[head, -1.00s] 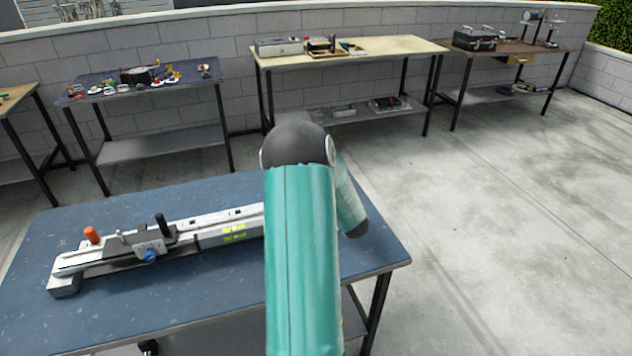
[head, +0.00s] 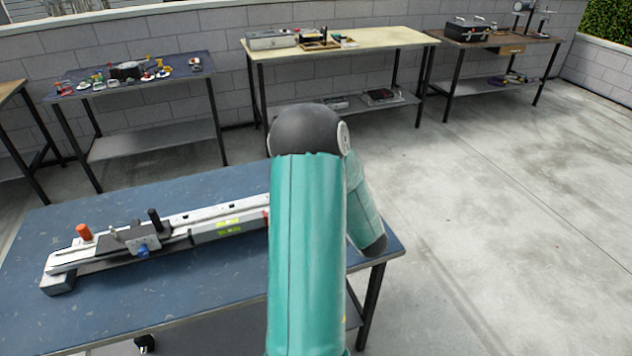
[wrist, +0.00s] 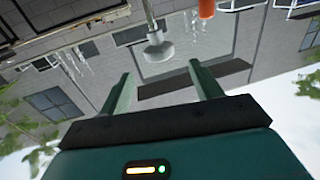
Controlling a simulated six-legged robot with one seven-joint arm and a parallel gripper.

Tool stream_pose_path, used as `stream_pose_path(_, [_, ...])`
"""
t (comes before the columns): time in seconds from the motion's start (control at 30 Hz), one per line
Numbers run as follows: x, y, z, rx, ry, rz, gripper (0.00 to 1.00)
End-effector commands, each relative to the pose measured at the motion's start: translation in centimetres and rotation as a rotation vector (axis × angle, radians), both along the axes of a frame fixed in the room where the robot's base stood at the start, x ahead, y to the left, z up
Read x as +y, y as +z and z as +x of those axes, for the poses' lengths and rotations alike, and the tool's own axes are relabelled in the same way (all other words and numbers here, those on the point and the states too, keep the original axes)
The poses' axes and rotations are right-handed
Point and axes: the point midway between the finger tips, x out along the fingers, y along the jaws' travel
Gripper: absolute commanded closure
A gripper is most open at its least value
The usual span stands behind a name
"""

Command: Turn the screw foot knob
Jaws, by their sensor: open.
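In the wrist view, a grey metal post with a wide rounded end (wrist: 159,48), which may be the screw foot knob, reaches down from the top of the picture. My gripper (wrist: 160,84) is open and empty below it. Its two green fingers lie left and right of the post's line, apart from it. In the head view, the long grey rail device (head: 205,220) lies on the blue table. It carries an orange knob (head: 84,232), a black upright knob (head: 153,219) and a blue knob (head: 143,251). My gripper is hidden there, and my arm covers the device's right end.
The blue table's (head: 150,310) surface around the device is mostly clear. Several workbenches with small items, including a cream-topped one (head: 385,38), stand along the back wall. Concrete floor (head: 500,210) is open at right. An orange cylinder (wrist: 206,9) shows in the wrist view.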

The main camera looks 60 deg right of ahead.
Motion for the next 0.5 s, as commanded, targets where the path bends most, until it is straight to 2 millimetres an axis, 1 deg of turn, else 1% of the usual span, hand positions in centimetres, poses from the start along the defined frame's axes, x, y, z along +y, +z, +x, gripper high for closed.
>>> stream_pose_path(0.03, [0.6,0.0,-0.9,0.000,-0.004,0.001,0.36])
stream_pose_path(0.1, [1.2,0.0,-1.9,0.001,-0.003,0.001,0.36])
stream_pose_path(0.2, [1.9,0.0,-2.7,0.001,-0.001,0.001,0.36])
stream_pose_path(0.3, [2.2,0.0,-3.2,-0.001,-0.001,-0.001,0.36])
stream_pose_path(0.5, [2.3,0.0,-3.2,0.000,0.000,0.000,0.36])
